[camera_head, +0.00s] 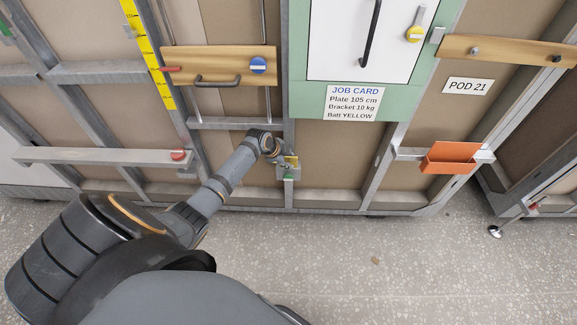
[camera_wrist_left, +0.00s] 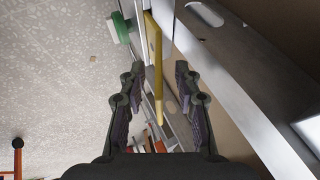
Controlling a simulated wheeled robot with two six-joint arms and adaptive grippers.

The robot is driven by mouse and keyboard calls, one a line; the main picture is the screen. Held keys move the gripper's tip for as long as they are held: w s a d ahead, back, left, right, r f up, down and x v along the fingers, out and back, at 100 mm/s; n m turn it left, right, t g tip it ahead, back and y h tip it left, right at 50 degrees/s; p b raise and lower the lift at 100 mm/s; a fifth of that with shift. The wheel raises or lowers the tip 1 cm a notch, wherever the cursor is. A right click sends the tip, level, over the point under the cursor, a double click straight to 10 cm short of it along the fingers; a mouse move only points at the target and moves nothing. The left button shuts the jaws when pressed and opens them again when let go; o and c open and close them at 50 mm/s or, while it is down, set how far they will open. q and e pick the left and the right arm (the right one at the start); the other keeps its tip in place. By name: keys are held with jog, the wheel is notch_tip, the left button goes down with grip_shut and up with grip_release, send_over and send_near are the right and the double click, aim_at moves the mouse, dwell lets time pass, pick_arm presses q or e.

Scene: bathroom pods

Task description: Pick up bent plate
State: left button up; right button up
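A thin yellow plate (camera_wrist_left: 154,50), which looks like the bent plate, stands out edge-on in the left wrist view. Its near end reaches between the two fingers of my left gripper (camera_wrist_left: 160,82), with a gap visible on each side. The fingers are apart and hold nothing. In the head view the yellow plate (camera_head: 291,161) shows small at a grey metal holder (camera_head: 288,172) low on the wall frame. My left gripper (camera_head: 279,155) is right at it and partly covers it. The plate's bend cannot be made out. My right gripper is not in view.
A wooden board (camera_head: 225,66) with a handle is above, and a metal rail (camera_head: 100,156) with a red knob is left. An orange bin (camera_head: 450,157) hangs right. The speckled floor (camera_head: 400,260) is largely clear.

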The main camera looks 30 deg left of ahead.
pick_arm(q)
jog(key=shift+w+f, duration=0.25)
jog(key=shift+f, duration=0.15)
grip_shut()
jog(key=shift+r, duration=0.1)
notch_tip(320, 180, up, 10)
jog(key=shift+p, duration=0.75)
